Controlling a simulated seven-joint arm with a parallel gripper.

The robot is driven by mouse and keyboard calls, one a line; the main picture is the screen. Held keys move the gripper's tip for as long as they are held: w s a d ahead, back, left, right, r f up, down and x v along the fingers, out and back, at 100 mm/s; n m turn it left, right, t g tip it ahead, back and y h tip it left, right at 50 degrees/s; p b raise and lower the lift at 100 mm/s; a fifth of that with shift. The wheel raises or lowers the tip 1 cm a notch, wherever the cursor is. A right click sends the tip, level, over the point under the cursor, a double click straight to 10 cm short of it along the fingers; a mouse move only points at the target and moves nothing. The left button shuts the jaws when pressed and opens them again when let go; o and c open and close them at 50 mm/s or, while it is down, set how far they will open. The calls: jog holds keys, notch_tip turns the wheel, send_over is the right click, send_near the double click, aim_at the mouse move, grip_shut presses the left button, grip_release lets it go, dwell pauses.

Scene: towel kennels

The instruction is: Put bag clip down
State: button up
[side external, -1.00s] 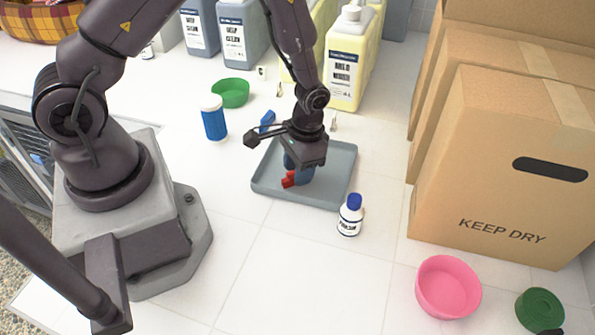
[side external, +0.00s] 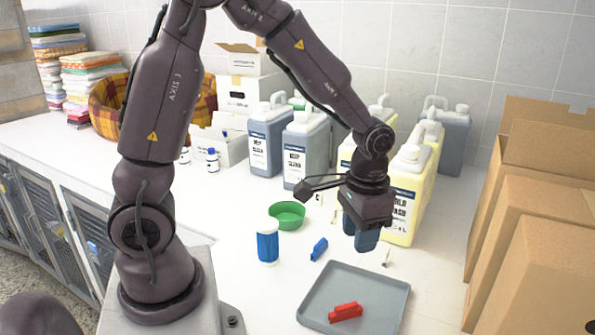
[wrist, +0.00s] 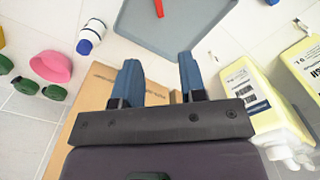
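A red bag clip (side external: 346,312) lies on the grey tray (side external: 392,300), towards its near side. In the wrist view the end of the red clip (wrist: 158,8) shows at the top edge, on the tray (wrist: 190,40). My gripper (side external: 358,233) is raised above the counter, behind and apart from the clip. In the wrist view its two blue fingers (wrist: 158,66) are spread with nothing between them. A blue clip (side external: 319,249) lies on the counter behind the tray.
A blue bottle with a white cap (side external: 268,243) and a green bowl (side external: 287,215) stand left of my gripper. Large yellow jugs (side external: 404,205) stand behind it. Cardboard boxes (side external: 535,235) border the right. The wrist view shows a white bottle (wrist: 90,38) and a pink bowl (wrist: 52,66).

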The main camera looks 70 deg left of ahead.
jog(key=s+r+t, duration=0.6)
jog(key=s+r, duration=0.6)
jog(key=r, duration=0.3)
jog(key=shift+s+d+r, duration=0.2)
jog(key=shift+s+r, duration=0.15)
jog(key=shift+o, duration=0.4)
